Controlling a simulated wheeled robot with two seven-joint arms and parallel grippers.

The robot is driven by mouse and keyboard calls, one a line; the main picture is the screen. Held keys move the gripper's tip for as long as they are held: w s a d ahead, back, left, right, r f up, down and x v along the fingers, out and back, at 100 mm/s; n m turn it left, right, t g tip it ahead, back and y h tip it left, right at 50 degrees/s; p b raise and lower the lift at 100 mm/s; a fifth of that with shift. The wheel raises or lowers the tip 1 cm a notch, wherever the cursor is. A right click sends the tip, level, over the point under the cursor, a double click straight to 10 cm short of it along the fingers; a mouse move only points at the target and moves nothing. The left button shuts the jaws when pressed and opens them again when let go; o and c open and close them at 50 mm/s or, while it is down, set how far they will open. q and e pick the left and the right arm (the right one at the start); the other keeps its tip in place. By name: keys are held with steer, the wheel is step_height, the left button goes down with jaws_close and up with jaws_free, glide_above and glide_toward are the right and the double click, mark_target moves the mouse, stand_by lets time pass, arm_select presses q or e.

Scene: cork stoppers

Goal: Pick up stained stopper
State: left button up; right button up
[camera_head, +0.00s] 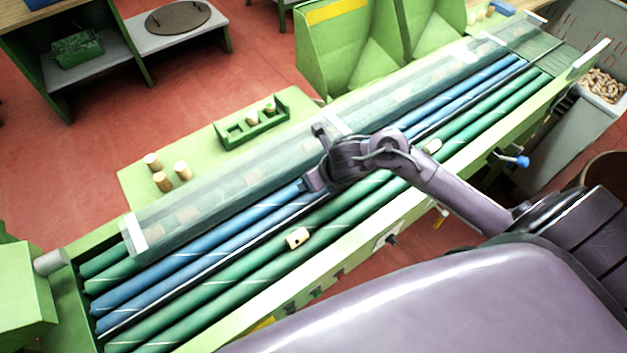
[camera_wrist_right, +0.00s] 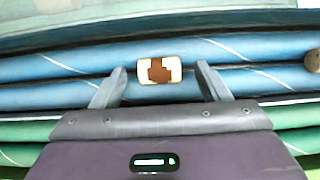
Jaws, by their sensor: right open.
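The stained stopper (camera_wrist_right: 159,70) shows in the right wrist view as a pale cork with a dark brown patch. It lies on the blue rollers (camera_wrist_right: 60,97). My right gripper (camera_wrist_right: 158,80) is open, with one finger to the left of the stopper and one to the right, and gaps on both sides. In the head view my right gripper (camera_head: 313,162) is over the blue rollers near the clear cover, and I cannot make out this stopper there. My left gripper is not in view.
A pale stopper with a dark spot (camera_head: 297,238) and another stopper (camera_head: 432,146) lie on the green rollers. A clear cover (camera_head: 230,196) runs along the far side. Beyond it are a green rack (camera_head: 252,135) and several standing corks (camera_head: 162,181). Another cork (camera_wrist_right: 313,60) shows at the wrist view's right edge.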

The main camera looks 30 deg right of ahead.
steer(key=shift+w+f, duration=0.25)
steer(key=shift+f, duration=0.25)
steer(key=c, duration=1.1)
steer(key=shift+o, duration=0.2)
steer(key=shift+r, duration=0.15)
